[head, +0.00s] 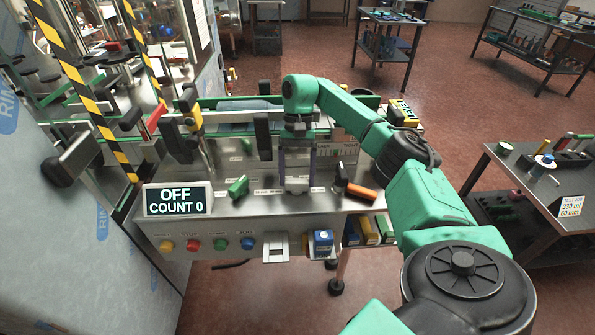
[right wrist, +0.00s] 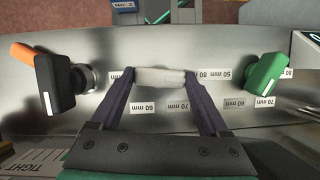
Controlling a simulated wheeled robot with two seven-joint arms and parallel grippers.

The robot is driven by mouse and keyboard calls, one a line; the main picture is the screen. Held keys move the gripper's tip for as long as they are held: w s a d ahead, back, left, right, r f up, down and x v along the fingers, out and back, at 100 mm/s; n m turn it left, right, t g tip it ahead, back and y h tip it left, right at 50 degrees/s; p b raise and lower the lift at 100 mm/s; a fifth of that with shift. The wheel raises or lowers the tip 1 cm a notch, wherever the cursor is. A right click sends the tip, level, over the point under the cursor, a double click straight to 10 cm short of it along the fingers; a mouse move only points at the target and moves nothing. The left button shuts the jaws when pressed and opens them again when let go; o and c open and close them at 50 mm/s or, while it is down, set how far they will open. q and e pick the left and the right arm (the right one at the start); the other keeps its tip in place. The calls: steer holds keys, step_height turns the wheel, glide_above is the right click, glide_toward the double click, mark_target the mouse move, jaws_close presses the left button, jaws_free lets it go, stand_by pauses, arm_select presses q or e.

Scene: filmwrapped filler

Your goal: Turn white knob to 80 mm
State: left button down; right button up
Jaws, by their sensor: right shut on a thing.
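The white knob (right wrist: 160,77) is a pale bar on the steel panel. In the right wrist view it lies nearly level across the picture, between the two dark fingers of my right gripper (right wrist: 158,78). The gripper is shut on it. Labels reading 60 mm (right wrist: 143,107) and 70 mm (right wrist: 177,107) sit below it, and an 80 mm label (right wrist: 203,74) sits to its right. I cannot tell which end is its pointer. In the head view the knob (head: 297,185) shows small under my right gripper (head: 297,178). My left gripper is not in view.
A display (head: 178,199) reads OFF, COUNT 0. A sign on the side table (head: 569,206) reads 330 ml, 60 mm.

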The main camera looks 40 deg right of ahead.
steer(key=shift+n, duration=0.6)
steer(key=shift+h, duration=0.3)
steer(key=o, duration=1.2)
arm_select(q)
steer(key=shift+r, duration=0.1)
arm_select(e)
steer(key=shift+o, duration=0.2)
steer(key=shift+r, duration=0.1)
